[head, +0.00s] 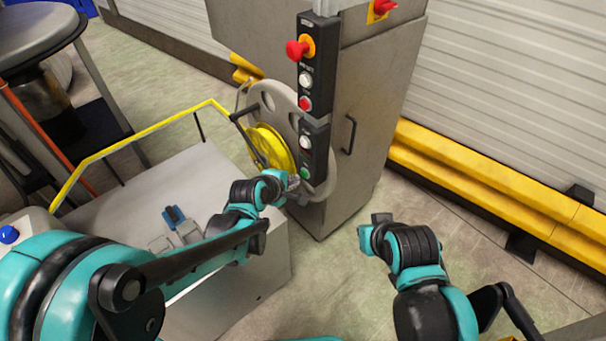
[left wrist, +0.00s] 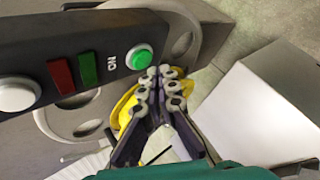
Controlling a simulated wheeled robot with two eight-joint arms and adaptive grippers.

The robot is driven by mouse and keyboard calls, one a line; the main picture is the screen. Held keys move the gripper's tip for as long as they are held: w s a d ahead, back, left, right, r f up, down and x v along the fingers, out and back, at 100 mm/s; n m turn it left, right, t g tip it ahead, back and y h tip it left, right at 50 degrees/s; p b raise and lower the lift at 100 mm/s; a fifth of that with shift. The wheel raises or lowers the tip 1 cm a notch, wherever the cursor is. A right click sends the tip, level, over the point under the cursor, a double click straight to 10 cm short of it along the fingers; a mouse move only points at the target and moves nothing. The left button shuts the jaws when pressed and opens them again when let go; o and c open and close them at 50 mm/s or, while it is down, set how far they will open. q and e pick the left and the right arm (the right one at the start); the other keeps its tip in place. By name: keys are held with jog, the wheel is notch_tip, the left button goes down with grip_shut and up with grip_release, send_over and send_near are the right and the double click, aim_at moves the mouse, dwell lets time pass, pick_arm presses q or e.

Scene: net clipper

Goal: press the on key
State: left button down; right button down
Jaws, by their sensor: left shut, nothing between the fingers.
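The on key is a round green button in a pale ring (left wrist: 139,57), beside the letters "ON" on a dark control box. In the head view the green key (head: 305,173) is near the lower end of the upright control box (head: 315,150). My left gripper (head: 293,182) is at the lower left of the key in the head view. In the left wrist view its fingers (left wrist: 165,72) are together and empty, with the tips just beside the key's edge. I cannot tell whether they touch it. My right gripper (head: 370,232) is off to the right; its fingers are unclear.
A red mushroom knob (head: 298,49) and other buttons sit higher on the control column. A grey cabinet (head: 365,120) with a handle stands behind. A yellow reel (head: 270,147) is beside the column. A yellow-railed white platform (head: 150,190) lies under my left arm.

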pick_arm(q)
jog(key=shift+d, duration=0.1)
jog(key=shift+w+d, duration=0.25)
jog(key=shift+w+d, duration=0.25)
jog(key=shift+d, duration=0.1)
dwell(0.7)
jog(key=shift+a, duration=0.1)
jog(key=shift+s+a, duration=0.5)
jog(key=shift+a, duration=0.1)
dwell(0.3)
jog(key=s+a, duration=0.1)
jog(key=a, duration=0.1)
jog(key=s+a, duration=0.2)
dwell(0.4)
dwell(0.6)
